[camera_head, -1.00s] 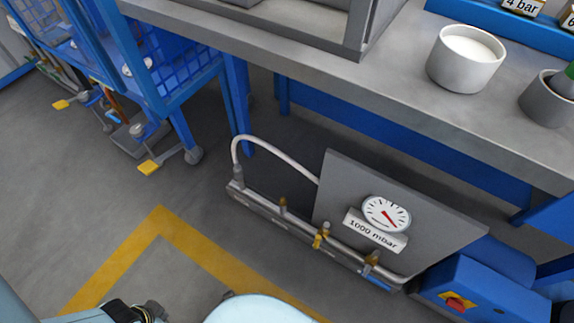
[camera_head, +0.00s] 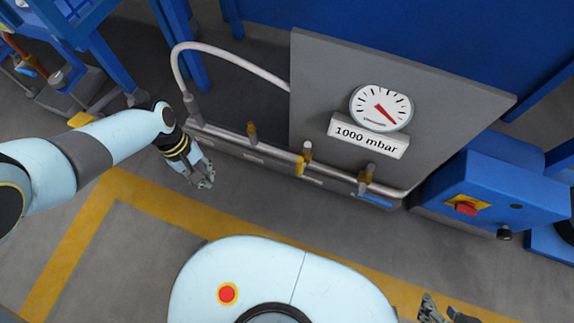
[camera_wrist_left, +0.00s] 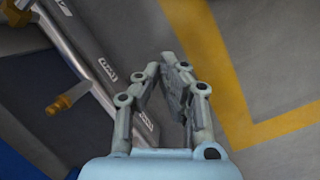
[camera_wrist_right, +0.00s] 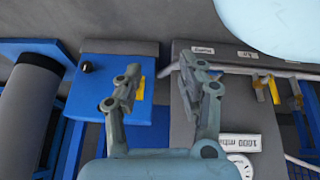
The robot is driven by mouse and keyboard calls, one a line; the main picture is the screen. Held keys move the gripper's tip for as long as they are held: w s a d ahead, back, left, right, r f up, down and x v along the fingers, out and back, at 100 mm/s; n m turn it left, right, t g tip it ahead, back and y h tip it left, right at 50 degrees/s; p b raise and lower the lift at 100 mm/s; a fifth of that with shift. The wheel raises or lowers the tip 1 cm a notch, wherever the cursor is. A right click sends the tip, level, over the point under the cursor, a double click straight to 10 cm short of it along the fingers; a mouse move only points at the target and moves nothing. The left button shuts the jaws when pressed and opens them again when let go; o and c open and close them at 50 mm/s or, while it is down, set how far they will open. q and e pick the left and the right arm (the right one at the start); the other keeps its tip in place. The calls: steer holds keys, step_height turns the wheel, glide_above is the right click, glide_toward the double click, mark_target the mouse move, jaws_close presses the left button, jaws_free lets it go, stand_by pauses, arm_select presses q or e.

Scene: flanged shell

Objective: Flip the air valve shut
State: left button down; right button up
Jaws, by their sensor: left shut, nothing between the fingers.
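A silver manifold pipe (camera_head: 228,137) runs along the foot of a grey panel and carries brass valve stems. One valve has a yellow handle (camera_head: 299,166) standing across the pipe; another has a blue handle (camera_head: 373,200) lying along it. A brass stem (camera_head: 252,132) on the left shows no clear handle; it also appears in the left wrist view (camera_wrist_left: 66,99). I cannot read which valve is air. My left gripper (camera_head: 206,180) is shut and empty, in front of the pipe's left part, apart from it. My right gripper (camera_head: 432,308) is open and empty at the bottom right.
A gauge (camera_head: 381,107) above a "1000 mbar" plate (camera_head: 368,136) is on the grey panel (camera_head: 450,110). A blue pump box (camera_head: 490,190) with a red knob stands right. A pale hose (camera_head: 228,50) arches at left. Floor before the pipe is clear.

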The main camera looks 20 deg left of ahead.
mark_target(301, 163)
arm_select(q)
steer(key=w+d+r+n+h+b, duration=0.2)
steer(key=w+b, duration=0.3)
steer(key=w, duration=0.3)
steer(key=w+d+r+n+g+h+b, duration=0.1)
steer(key=w+d+r+n+h+b, duration=0.1)
steer(key=w+b, duration=0.3)
steer(key=w+d+h, duration=0.1)
steer(key=w, duration=0.2)
steer(key=shift+w+d+n+h, duration=0.2)
steer(key=shift+d+n+h, duration=0.1)
arm_select(e)
steer(key=w+a+r+t, duration=0.2)
steer(key=w+r+t, duration=0.1)
steer(key=w+r, duration=0.4)
steer(key=shift+w+a+r+y, duration=0.15)
steer(key=shift+w+a+y, duration=0.2)
steer(key=shift+w, duration=0.25)
